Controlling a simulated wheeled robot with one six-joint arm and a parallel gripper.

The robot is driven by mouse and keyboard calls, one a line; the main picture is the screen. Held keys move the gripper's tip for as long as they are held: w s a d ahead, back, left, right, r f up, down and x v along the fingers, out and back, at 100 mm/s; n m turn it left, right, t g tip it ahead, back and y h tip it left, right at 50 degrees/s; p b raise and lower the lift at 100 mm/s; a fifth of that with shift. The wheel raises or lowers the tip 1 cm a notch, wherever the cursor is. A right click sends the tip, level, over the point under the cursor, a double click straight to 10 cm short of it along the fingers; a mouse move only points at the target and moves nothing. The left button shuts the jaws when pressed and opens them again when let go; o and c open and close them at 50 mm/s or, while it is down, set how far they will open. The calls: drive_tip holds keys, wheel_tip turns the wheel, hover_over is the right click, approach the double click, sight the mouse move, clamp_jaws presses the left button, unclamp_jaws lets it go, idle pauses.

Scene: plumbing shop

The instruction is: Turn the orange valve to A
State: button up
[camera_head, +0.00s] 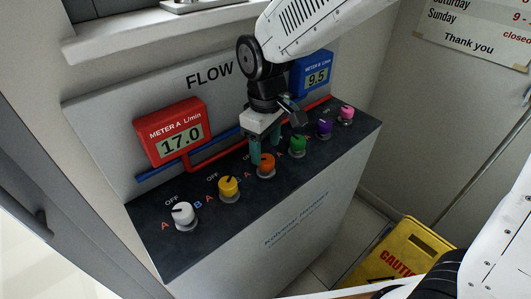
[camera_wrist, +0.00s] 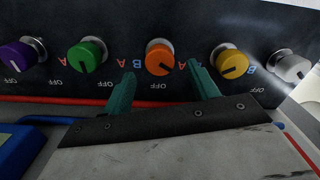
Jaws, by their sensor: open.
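The orange valve (camera_head: 266,165) is a round knob in the middle of a row on the dark panel. It also shows in the wrist view (camera_wrist: 160,57), upside down, with a red A to its right, a blue B to its left and OFF below. Its dark pointer mark seems to lean toward the OFF side; its exact angle is hard to tell. My gripper (camera_head: 267,151) is open just above the orange valve. In the wrist view its two green fingers (camera_wrist: 162,86) stand apart, one toward each side of the knob, with nothing visibly held.
Yellow (camera_head: 228,187) and white (camera_head: 183,214) knobs sit left; green (camera_head: 298,145), purple (camera_head: 324,128) and pink (camera_head: 346,113) right. Red meter A (camera_head: 172,130) reads 17.0; blue meter B (camera_head: 314,74) reads 9.5. A yellow caution sign (camera_head: 400,251) stands at lower right.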

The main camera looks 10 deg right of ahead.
sight(266, 159)
wheel_tip(266, 159, up, 4)
drive_tip(key=shift+r, duration=0.1)
idle(0.5)
drive_tip(key=s+d+r+m, duration=0.3)
drive_tip(key=s+d+m, duration=0.2)
drive_tip(key=s+d, duration=0.5)
drive_tip(key=s+d+r+m+t, duration=0.1)
drive_tip(key=s+d+r+m, duration=0.2)
drive_tip(key=s+d, duration=0.6)
drive_tip(key=shift+s+d+r+m, duration=0.2)
drive_tip(key=shift+s+d+m, duration=0.15)
drive_tip(key=shift+d+m, duration=0.65)
